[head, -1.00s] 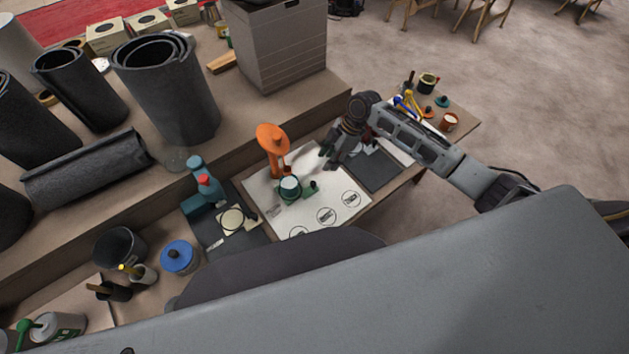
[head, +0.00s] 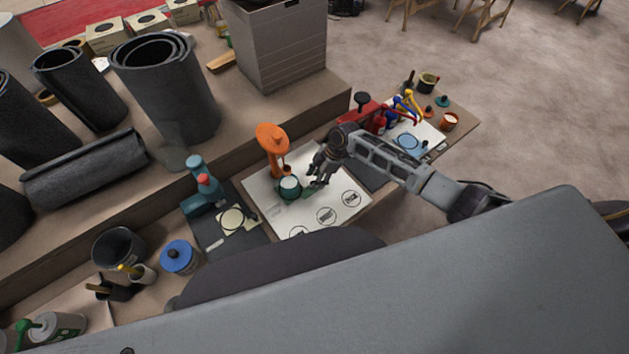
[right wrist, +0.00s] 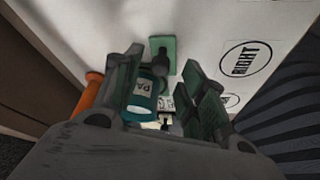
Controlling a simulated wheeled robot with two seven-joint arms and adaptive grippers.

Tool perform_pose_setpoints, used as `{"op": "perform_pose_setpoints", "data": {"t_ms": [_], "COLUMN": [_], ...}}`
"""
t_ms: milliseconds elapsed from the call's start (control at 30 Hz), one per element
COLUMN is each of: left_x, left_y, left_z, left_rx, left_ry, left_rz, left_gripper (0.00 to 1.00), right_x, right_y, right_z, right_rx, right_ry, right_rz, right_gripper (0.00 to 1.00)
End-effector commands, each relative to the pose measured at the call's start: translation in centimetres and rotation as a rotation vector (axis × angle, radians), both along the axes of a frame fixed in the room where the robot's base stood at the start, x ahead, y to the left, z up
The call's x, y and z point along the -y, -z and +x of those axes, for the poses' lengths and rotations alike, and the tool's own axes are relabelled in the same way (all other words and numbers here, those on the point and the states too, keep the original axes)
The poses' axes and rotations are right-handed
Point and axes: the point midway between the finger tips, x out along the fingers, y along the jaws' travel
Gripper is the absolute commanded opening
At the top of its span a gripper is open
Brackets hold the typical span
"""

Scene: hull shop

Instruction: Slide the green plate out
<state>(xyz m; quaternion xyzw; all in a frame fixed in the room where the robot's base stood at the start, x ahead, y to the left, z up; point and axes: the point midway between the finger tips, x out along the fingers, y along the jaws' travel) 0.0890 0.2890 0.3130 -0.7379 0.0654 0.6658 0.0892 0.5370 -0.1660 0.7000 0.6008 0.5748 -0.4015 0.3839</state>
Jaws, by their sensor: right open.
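The green plate (head: 308,195) lies on the white sheet at the foot of the orange stand (head: 272,140), beside a teal cup with a pale top (head: 290,187). In the right wrist view the green plate (right wrist: 170,66) shows a dark upright knob, and the teal cup (right wrist: 146,88) bears a partly hidden label. My right gripper (head: 313,182) is open just above the plate, at the cup's right. In the right wrist view its fingers (right wrist: 168,72) spread on either side of the cup and knob, with no grip visible. My left gripper is out of view.
The white sheet (head: 337,199) has printed circles, one reading RIGHT. A teal press (head: 203,192) stands left on a dark mat. A blue-lidded tub (head: 178,257) is at lower left. The sheet's front right is clear.

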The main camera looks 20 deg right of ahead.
Motion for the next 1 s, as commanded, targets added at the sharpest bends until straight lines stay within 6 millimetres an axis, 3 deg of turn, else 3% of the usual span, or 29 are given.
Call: {"op": "perform_pose_setpoints", "data": {"t_ms": [200, 633, 933, 1000], "left_x": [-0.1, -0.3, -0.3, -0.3], "left_y": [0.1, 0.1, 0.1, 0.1], "left_z": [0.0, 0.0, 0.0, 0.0], "left_rx": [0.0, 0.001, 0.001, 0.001], "left_ry": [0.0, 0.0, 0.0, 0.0], "left_rz": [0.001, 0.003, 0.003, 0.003], "left_gripper": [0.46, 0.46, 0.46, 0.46], "right_x": [-0.7, -0.8, -0.8, -0.8], "right_y": [1.5, 1.9, 1.9, 1.9], "right_z": [0.0, 0.0, 0.0, 0.0], "right_rx": [0.0, 0.0, 0.0, 0.0], "right_ry": [0.0, -0.001, 0.0, 0.0], "right_rz": [0.0, 0.0, 0.0, 0.0], "right_gripper": [0.42, 0.4, 0.02, 0.0]}}
